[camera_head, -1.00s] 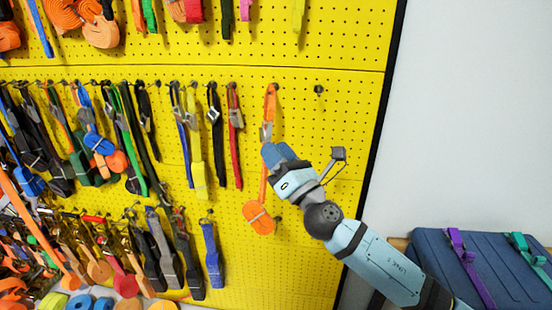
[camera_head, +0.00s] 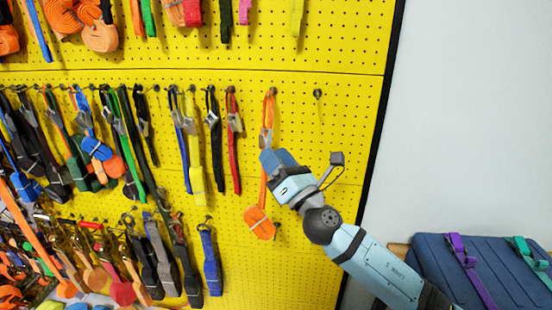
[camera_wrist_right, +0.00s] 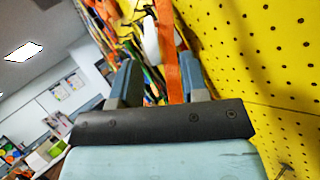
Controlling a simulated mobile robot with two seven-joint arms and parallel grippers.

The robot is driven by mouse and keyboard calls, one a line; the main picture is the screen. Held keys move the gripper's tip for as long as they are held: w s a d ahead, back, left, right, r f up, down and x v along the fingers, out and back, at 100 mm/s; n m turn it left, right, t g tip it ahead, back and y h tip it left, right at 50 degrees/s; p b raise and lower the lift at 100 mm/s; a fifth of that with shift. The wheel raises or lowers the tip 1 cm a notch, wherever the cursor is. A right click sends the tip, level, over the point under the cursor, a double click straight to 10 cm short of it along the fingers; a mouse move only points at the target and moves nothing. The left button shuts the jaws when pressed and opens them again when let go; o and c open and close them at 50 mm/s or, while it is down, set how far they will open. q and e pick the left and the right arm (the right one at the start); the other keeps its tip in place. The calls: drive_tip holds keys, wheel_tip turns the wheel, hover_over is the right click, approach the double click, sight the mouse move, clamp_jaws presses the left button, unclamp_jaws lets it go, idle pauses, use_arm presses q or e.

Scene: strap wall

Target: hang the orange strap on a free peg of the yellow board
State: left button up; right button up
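The orange strap (camera_head: 263,190) hangs from a peg at the right end of the middle row on the yellow board (camera_head: 330,140). Its metal buckle is just above my gripper and its coiled lower end (camera_head: 259,223) hangs below. My right gripper (camera_head: 265,156) is at the strap, below the buckle. In the right wrist view its two fingers (camera_wrist_right: 160,85) stand apart, with an orange band (camera_wrist_right: 169,55) between them, nearer the right finger. Contact cannot be made out. A bare peg (camera_head: 318,93) is to the right of the strap. My left gripper is not in view.
A red strap (camera_head: 233,150) and several others hang close together on the left. More straps hang above and below. The board's right part is clear up to its black edge (camera_head: 383,100). A blue case (camera_head: 455,265) with purple and green straps lies at lower right.

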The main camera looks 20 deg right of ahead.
drive_tip(key=o, duration=0.3)
drive_tip(key=shift+o, duration=0.2)
drive_tip(key=shift+s+f, duration=0.1)
drive_tip(key=b+v, duration=0.5)
drive_tip(key=v, duration=0.7)
drive_tip(key=s+d+f+m+g+h+p, duration=0.1)
drive_tip(key=s+f+m+g+h+p, duration=0.2)
drive_tip(key=f+m, duration=0.7)
drive_tip(key=s+d+f+m+g+h+p, duration=0.1)
drive_tip(key=s+f+m+g+h+p, duration=0.15)
drive_tip(key=f+m, duration=0.8)
drive_tip(key=s+a+f+m+g+p, duration=0.1)
drive_tip(key=s+f+m+g, duration=0.4)
drive_tip(key=s+f+m, duration=0.6)
drive_tip(key=s+f+p, duration=0.1)
drive_tip(key=s+f, duration=0.1)
drive_tip(key=s, duration=0.1)
drive_tip(key=shift+f+m+p, duration=0.2)
drive_tip(key=shift+m+p, duration=0.1)
drive_tip(key=shift+m, duration=0.05)
drive_tip(key=shift+s+h, duration=0.1)
drive_tip(key=shift+h, duration=0.15)
